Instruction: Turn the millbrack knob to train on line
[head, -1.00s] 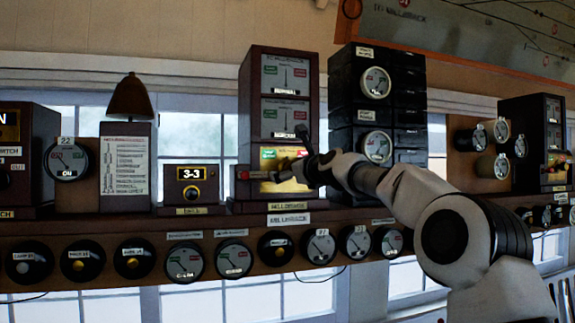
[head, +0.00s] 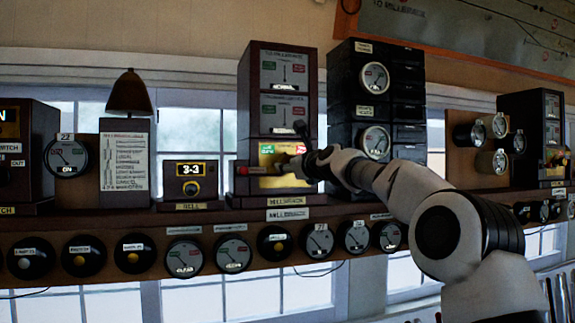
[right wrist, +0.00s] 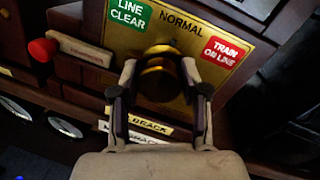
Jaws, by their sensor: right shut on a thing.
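The Millbrack instrument (head: 246,105) is a tall brown case with two dials above a brass plate (head: 265,160). In the right wrist view the plate carries a green "LINE CLEAR" label (right wrist: 130,18), "NORMAL" (right wrist: 181,28) and a red "TRAIN ON LINE" label (right wrist: 226,51). The round brass knob (right wrist: 159,85) sits below "NORMAL"; I cannot tell where it points. My right gripper (right wrist: 160,72) is shut on the knob, one finger on each side. In the head view my right gripper (head: 297,167) covers the knob. My left gripper is out of view.
A red-tipped plunger (right wrist: 42,50) sticks out left of the plate. A bell box reading "3-3" (head: 190,181) stands to the left, and a black dial stack (head: 345,100) close to the right. Round dials line the shelf front below.

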